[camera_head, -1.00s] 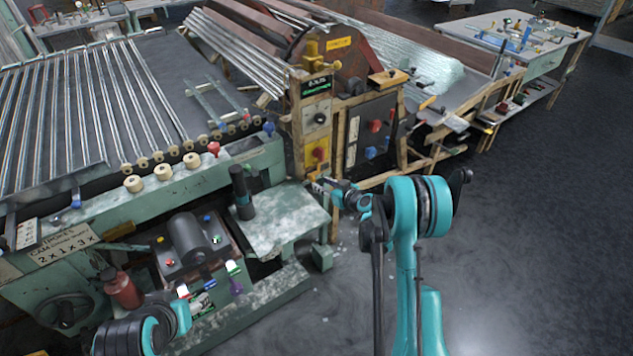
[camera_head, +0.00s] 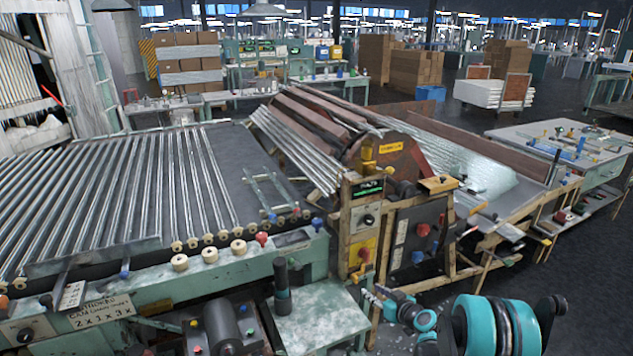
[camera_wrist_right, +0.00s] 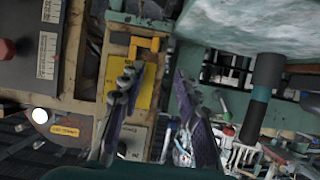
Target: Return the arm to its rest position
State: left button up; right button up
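My right arm (camera_head: 500,325) is teal and black and enters at the lower right of the head view. My right gripper (camera_head: 368,294) is small there, in front of the machine's control post. In the right wrist view, its two purple-grey fingers (camera_wrist_right: 155,82) stand apart with nothing gripped between them. Behind the gap are the yellow switch plate (camera_wrist_right: 145,80) and the wooden post. I cannot tell how close the fingers are to the post. My left gripper is not in view.
The green machine carries glass tubes (camera_head: 110,200) on its left bed. A control post (camera_head: 365,225) and dark switch panel (camera_head: 422,240) stand near my right gripper. A pale metal plate (camera_head: 318,322) with a black cylinder (camera_head: 282,285) lies left of it. Open floor (camera_head: 590,270) is at the right.

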jog(key=s+a+r+m+g+h, duration=0.1)
jog(key=s+a+r+g, duration=0.1)
jog(key=s+a+r, duration=0.35)
jog(key=s+a+r+g, duration=0.1)
jog(key=s+a+r, duration=0.1)
jog(key=s+r, duration=0.55)
jog(key=s+m+g+h, duration=0.2)
jog(key=s+m+h, duration=0.1)
jog(key=s, duration=2)
jog(key=shift+d+g+h, duration=0.3)
jog(key=shift+f, duration=0.1)
dwell(1.0)
